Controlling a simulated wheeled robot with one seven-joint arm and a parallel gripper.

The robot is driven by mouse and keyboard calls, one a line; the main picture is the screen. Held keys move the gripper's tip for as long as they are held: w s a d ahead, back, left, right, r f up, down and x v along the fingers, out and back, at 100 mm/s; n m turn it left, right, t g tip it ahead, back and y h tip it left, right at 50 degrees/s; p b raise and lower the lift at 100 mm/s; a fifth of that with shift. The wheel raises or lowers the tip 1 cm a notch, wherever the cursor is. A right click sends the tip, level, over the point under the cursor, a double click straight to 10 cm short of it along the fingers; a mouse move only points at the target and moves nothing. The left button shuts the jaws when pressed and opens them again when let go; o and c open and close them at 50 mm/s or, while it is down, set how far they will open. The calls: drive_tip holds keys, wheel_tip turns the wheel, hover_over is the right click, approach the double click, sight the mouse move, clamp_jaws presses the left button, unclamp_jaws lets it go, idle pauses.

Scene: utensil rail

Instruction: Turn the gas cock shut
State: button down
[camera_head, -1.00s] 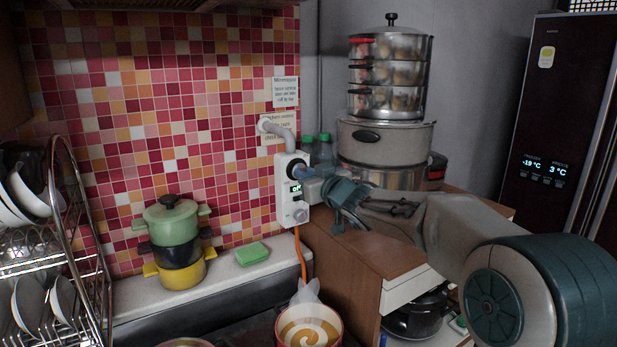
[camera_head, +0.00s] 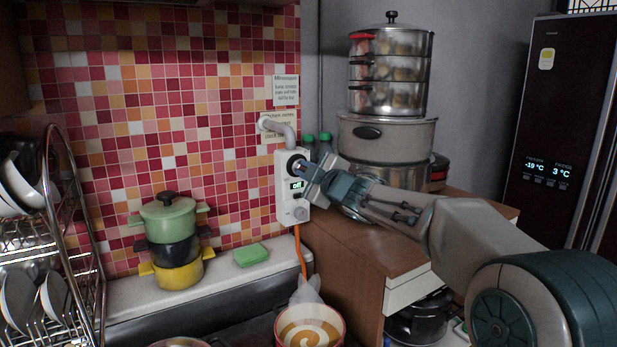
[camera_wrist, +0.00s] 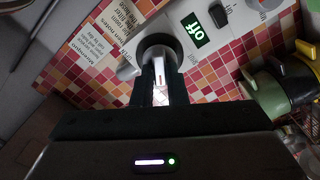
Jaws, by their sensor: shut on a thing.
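The gas cock is a dark round knob (camera_head: 295,164) on the upper front of a white box (camera_head: 281,190) mounted on the tiled wall. In the wrist view the knob (camera_wrist: 160,43) fills the space just ahead of my fingers. My gripper (camera_head: 304,168) is shut on the cock's handle, a pale bar with a red mark (camera_wrist: 159,78) between the fingers. The box's small display (camera_head: 297,185) reads "off", and so it does in the wrist view (camera_wrist: 195,30). My fingers hide part of the cock in the head view.
A grey pipe (camera_head: 281,130) enters the box from above and an orange hose (camera_head: 300,250) leaves below. Stacked steamers (camera_head: 390,75) and green-capped bottles (camera_head: 325,142) stand right. Stacked pots (camera_head: 172,245) stand left.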

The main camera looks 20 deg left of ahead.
drive_tip(key=n+b, duration=0.2)
drive_tip(key=n, duration=0.4)
drive_tip(key=shift+f, duration=0.15)
drive_tip(key=shift+n, duration=0.4)
drive_tip(key=c, duration=1.4)
unclamp_jaws()
drive_tip(key=shift+a, duration=0.1)
drive_tip(key=shift+c, duration=0.2)
drive_tip(key=shift+s, duration=0.1)
drive_tip(key=b+v, duration=0.2)
drive_tip(key=v, duration=1.1)
drive_tip(key=shift+s+d, duration=0.25)
drive_tip(key=shift+d, duration=0.05)
